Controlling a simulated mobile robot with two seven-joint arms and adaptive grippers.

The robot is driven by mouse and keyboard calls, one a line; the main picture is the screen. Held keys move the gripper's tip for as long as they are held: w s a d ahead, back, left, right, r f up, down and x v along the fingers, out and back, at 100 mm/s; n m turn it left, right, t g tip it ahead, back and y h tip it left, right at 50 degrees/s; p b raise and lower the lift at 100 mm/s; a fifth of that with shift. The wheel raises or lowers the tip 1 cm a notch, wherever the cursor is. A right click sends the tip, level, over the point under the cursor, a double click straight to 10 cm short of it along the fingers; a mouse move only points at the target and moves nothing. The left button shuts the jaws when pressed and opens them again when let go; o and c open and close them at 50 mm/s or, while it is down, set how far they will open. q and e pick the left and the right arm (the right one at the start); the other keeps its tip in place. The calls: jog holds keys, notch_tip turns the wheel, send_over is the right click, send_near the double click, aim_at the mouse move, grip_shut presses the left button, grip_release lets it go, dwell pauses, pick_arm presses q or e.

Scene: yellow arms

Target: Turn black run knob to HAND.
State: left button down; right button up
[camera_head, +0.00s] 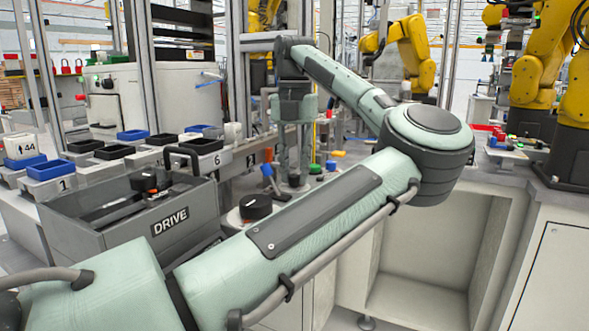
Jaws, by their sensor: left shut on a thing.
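My left gripper (293,178) points straight down at the work surface in the middle of the view. Its fingers are closed around a small dark thing at their tips, which looks like the black run knob; the fingers mostly hide it, and its pointer and any HAND label cannot be read. A larger black round knob (255,207) sits on a pale round base, in front and to the left of the gripper and apart from it. My right gripper is not in view.
A grey bin marked DRIVE (165,225) stands at the left, with several small blue and black trays behind it. Yellow robot arms (540,85) stand at the back right.

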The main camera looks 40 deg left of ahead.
aim_at(295, 175)
pick_arm(q)
jog(key=c, duration=1.3)
grip_release()
notch_tip(295, 175, up, 12)
jog(key=shift+r, duration=0.1)
